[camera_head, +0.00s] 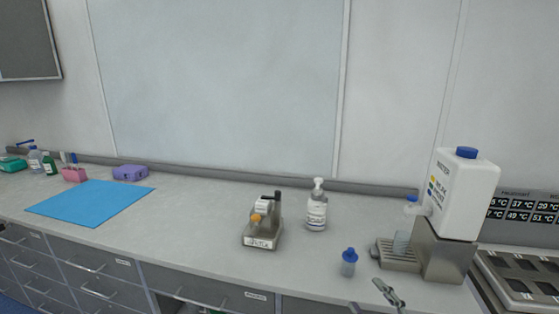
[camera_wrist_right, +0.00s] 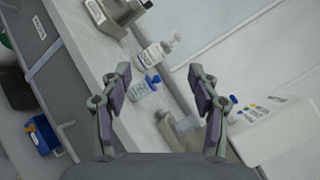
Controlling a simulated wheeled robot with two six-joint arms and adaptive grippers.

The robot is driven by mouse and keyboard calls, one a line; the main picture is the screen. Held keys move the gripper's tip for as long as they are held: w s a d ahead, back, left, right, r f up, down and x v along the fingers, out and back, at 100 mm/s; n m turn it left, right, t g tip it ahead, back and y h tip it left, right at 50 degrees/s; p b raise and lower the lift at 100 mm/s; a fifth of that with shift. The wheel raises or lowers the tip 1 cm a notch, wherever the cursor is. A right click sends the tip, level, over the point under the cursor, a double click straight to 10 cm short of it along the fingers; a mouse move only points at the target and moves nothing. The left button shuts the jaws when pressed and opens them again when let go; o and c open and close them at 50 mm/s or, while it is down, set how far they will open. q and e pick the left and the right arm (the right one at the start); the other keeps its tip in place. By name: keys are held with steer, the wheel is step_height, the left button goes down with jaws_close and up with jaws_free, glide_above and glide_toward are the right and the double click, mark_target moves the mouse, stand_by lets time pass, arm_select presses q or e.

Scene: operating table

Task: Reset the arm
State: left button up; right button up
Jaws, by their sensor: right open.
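My right gripper (camera_head: 389,293) shows at the front edge of the counter in the head view, low and right of the small blue-capped bottle. In the right wrist view my right gripper (camera_wrist_right: 163,88) has its two fingers spread apart with nothing between them that it holds. The blue-capped bottle (camera_head: 348,263) stands on the counter, apart from the gripper; it also shows beyond the fingers in the wrist view (camera_wrist_right: 143,87). My left gripper is not in either view.
A white water container (camera_head: 466,195) sits on a metal dispenser stand (camera_head: 447,260) at the right, close to my right gripper. A pump bottle (camera_head: 316,210) and a metal holder (camera_head: 263,235) stand mid-counter. A blue mat (camera_head: 90,203) lies at left. The counter between is clear.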

steer(key=s+a+f+n+g, duration=0.35)
steer(key=f+n, duration=0.25)
steer(key=n, duration=0.2)
steer(key=s+a+f+n+g, duration=0.25)
steer(key=f+n+g, duration=0.25)
steer(key=f+n, duration=0.3)
steer(key=s+d+f+n+g+h, duration=0.6)
steer(key=s+d+f+h, duration=0.15)
steer(key=d, duration=0.35)
steer(key=s+d+f+g, duration=0.1)
steer(key=s+f, duration=0.1)
steer(key=f, duration=1)
steer(key=s+d+f, duration=0.1)
steer(key=d+f, duration=0.1)
steer(key=f, duration=1.1)
steer(key=s+f+g, duration=0.1)
steer(key=s+f, duration=1.5)
steer(key=s, duration=0.3)
steer(key=shift+s+d+f+m+p, duration=0.15)
steer(key=shift+d+f+m+p, duration=0.15)
steer(key=shift+d+f, duration=0.1)
